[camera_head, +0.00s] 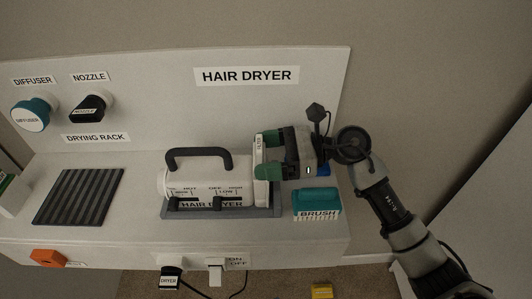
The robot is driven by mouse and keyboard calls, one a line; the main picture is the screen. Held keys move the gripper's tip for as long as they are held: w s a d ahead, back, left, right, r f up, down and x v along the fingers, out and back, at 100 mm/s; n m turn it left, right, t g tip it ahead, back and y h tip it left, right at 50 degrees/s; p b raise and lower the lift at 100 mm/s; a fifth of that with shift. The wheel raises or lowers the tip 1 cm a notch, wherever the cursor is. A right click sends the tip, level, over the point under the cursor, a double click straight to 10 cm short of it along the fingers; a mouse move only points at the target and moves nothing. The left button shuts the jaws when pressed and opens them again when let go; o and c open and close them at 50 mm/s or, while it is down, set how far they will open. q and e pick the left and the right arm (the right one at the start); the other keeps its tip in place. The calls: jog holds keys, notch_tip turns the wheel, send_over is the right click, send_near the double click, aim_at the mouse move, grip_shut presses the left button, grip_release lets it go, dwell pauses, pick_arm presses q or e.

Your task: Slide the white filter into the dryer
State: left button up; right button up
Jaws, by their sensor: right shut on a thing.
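The hair dryer (185,186) is a white cylinder with a dark handle arched over it. It lies on its side in a grey cradle (262,212) labelled HAIR DRYER. The white filter (259,150), with a small label, stands upright at the dryer's right end. My right gripper (267,156) comes in from the right and is shut on the filter with its green fingertips. The filter is close against the dryer's end, and I cannot tell whether it is seated. The gripper hides part of the filter. My left gripper is not in view.
A teal brush (316,203) lies just right of the cradle, below my right gripper. The diffuser (34,115) and nozzle (91,108) hang on the back panel. A dark ribbed mat (78,197) lies at left. A switch (216,272) and plug (170,277) are at the front edge.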

jog(key=shift+f+b, duration=0.4)
jog(key=shift+f, duration=0.1)
jog(key=o, duration=0.8)
jog(key=shift+o, duration=0.2)
jog(key=d+r+b, duration=0.1)
jog(key=d+b, duration=0.2)
jog(key=d, duration=0.7)
jog(key=shift+d, duration=0.35)
jog(key=shift+r, duration=0.15)
